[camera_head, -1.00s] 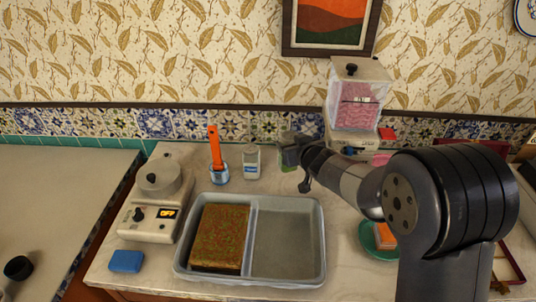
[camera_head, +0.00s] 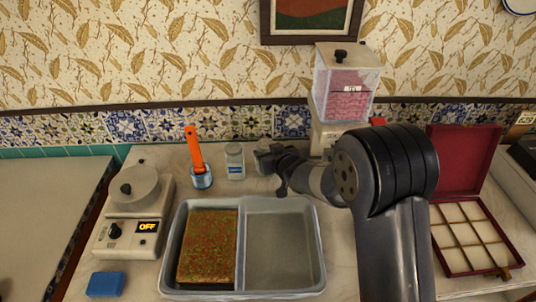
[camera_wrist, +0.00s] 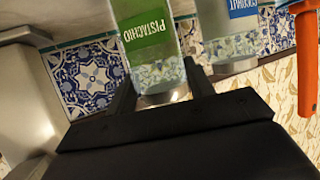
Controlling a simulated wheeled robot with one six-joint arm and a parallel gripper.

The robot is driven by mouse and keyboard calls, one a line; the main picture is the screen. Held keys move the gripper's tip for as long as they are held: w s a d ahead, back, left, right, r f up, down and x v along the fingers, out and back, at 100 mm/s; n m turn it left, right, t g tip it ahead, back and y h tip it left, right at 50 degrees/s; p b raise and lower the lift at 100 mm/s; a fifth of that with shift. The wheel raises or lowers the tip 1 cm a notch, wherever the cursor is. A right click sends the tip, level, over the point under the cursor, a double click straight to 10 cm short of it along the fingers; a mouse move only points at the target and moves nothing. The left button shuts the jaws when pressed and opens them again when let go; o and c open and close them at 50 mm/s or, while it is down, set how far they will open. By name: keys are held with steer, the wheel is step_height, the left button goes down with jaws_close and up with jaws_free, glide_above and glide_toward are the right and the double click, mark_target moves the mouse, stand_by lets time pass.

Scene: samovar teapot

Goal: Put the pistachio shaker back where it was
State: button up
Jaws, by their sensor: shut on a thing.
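The pistachio shaker is a clear jar with a green label (camera_wrist: 146,35) and a metal cap, seen upside down in the wrist view. My gripper (camera_wrist: 160,82) is shut on it, one finger on each side. In the head view the shaker (camera_head: 264,157) shows partly behind my gripper (camera_head: 274,163), at the back of the counter. I cannot tell whether its base touches the counter. The coconut shaker, with a blue label (camera_head: 235,169), stands upright just left of it; it also shows in the wrist view (camera_wrist: 238,25).
An orange-handled tool (camera_head: 193,150) stands in a small metal pot left of the shakers. A two-part grey tray (camera_head: 242,292) with a brown-green slab (camera_head: 209,245) lies in front. A pink-filled dispenser (camera_head: 346,90) stands right. The tiled wall is close behind.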

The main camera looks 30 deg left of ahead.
steer(key=shift+f, duration=0.2)
steer(key=shift+f, duration=0.15)
steer(key=o, duration=1.1)
steer(key=b+v, duration=0.1)
steer(key=v, duration=1.1)
